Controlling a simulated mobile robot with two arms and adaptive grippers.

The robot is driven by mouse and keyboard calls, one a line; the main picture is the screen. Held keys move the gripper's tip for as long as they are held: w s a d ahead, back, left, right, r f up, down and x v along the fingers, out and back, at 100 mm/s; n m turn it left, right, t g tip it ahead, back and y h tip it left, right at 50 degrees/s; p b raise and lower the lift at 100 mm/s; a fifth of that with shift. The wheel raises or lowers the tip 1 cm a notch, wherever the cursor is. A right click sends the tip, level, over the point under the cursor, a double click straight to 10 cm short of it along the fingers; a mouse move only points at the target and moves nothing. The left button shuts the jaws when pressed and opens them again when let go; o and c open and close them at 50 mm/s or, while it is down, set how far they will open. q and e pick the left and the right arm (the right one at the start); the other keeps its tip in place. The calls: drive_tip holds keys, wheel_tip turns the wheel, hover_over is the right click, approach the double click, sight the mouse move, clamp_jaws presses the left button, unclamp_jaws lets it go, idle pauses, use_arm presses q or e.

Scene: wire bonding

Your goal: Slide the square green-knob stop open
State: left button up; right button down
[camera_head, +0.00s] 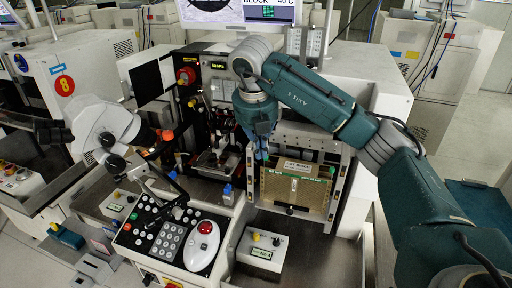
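My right gripper (261,156) points down at the upper left edge of a brown magazine-like box (297,198) that stands in a metal frame. The fingertips are small and dark, and I cannot tell whether they are apart or touching anything. A small green part (332,170) shows at the box's upper right corner. Another stop near the upper left corner is largely hidden by my gripper, so I cannot make out its shape or position. My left gripper is not in view.
Left of the box is the bonder's work area (215,160). A control panel (165,240) with buttons and a white mouse-like device (202,246) lies in front. A small switch box (262,248) stands below the frame. A white microscope (100,122) is at left.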

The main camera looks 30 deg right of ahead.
sight(264, 168)
drive_tip(key=w+d+f+p, duration=0.1)
drive_tip(key=f, duration=0.1)
drive_tip(key=w+d+f+p, duration=0.1)
drive_tip(key=f, duration=0.2)
drive_tip(key=w+d+f+p, duration=0.1)
drive_tip(key=f+p, duration=0.1)
drive_tip(key=shift+w+d+f, duration=0.15)
drive_tip(key=shift+w+f, duration=0.05)
drive_tip(key=shift+w+d+f, duration=0.2)
drive_tip(key=shift+w+d, duration=0.3)
drive_tip(key=shift+d, duration=0.05)
